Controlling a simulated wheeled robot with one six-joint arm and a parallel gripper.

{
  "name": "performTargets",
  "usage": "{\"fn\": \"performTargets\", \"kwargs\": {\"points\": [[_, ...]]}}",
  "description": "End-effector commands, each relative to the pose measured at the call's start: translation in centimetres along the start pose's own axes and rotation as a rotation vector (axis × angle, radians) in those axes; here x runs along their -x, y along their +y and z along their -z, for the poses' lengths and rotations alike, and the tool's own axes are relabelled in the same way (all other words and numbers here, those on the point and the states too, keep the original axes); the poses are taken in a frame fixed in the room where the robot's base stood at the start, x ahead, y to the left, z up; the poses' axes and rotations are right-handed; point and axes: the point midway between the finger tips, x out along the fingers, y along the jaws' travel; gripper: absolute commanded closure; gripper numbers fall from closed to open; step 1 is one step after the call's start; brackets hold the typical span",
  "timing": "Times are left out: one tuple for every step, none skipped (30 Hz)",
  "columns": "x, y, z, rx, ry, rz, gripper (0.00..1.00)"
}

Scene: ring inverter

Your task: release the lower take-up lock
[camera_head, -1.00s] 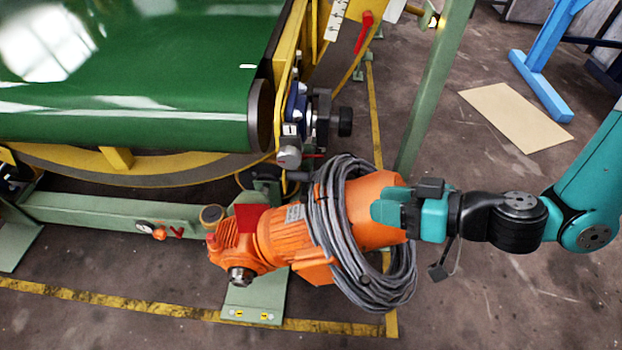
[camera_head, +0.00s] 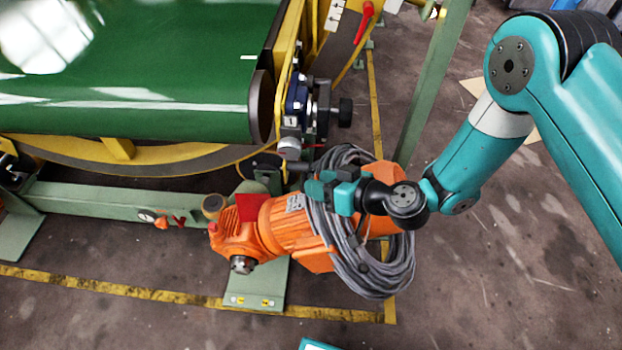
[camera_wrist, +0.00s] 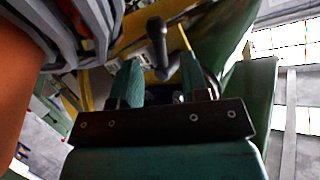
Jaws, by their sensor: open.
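My gripper (camera_head: 314,183) is open and empty in the head view, in front of the lower side of the take-up assembly and over the cable coil. Its two fingers (camera_wrist: 158,80) also show in the wrist view. A dark lever with a rounded end (camera_wrist: 157,32) shows between and beyond the fingertips there, apart from them as far as I can see. In the head view a dark handle (camera_head: 299,168) sticks out just past the fingertips, below a grey cylinder (camera_head: 289,148). I cannot tell for certain that this handle is the lower take-up lock.
The orange motor (camera_head: 285,228) with a grey cable coil (camera_head: 345,255) lies directly below my gripper. A black knob (camera_head: 346,112) sticks out above. The green belt (camera_head: 130,85) is at left, and a green post (camera_head: 432,95) stands at right. Floor is clear at lower right.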

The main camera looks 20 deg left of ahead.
Motion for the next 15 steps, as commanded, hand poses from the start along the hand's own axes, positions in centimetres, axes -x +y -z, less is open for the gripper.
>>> {"fn": "performTargets", "kwargs": {"points": [[-0.9, -0.1, 0.0, 0.004, 0.000, 0.003, 0.59], [-1.3, -0.1, -0.1, 0.003, -0.001, 0.003, 0.59], [-1.7, 0.0, -0.1, 0.003, -0.001, 0.002, 0.59], [-2.0, -0.1, -0.1, 0.001, -0.001, 0.002, 0.59], [-2.3, -0.1, -0.1, 0.002, -0.002, 0.002, 0.59], [-2.5, 0.0, -0.1, 0.001, -0.001, 0.002, 0.59], [-2.7, 0.0, -0.1, 0.000, -0.001, 0.001, 0.59], [-2.8, 0.0, -0.1, 0.000, -0.001, 0.001, 0.59], [-2.9, 0.0, 0.0, -0.001, -0.001, 0.001, 0.59], [-2.9, 0.0, 0.0, -0.001, -0.001, 0.000, 0.59], [-3.0, 0.0, 0.0, -0.001, -0.001, 0.000, 0.59], [-3.0, 0.0, 0.0, -0.001, -0.001, 0.000, 0.59], [-3.0, 0.0, 0.0, -0.001, -0.001, 0.000, 0.59], [-3.0, 0.0, 0.0, -0.001, -0.001, 0.000, 0.59], [-3.0, 0.0, 0.0, -0.001, -0.001, 0.000, 0.59]]}}
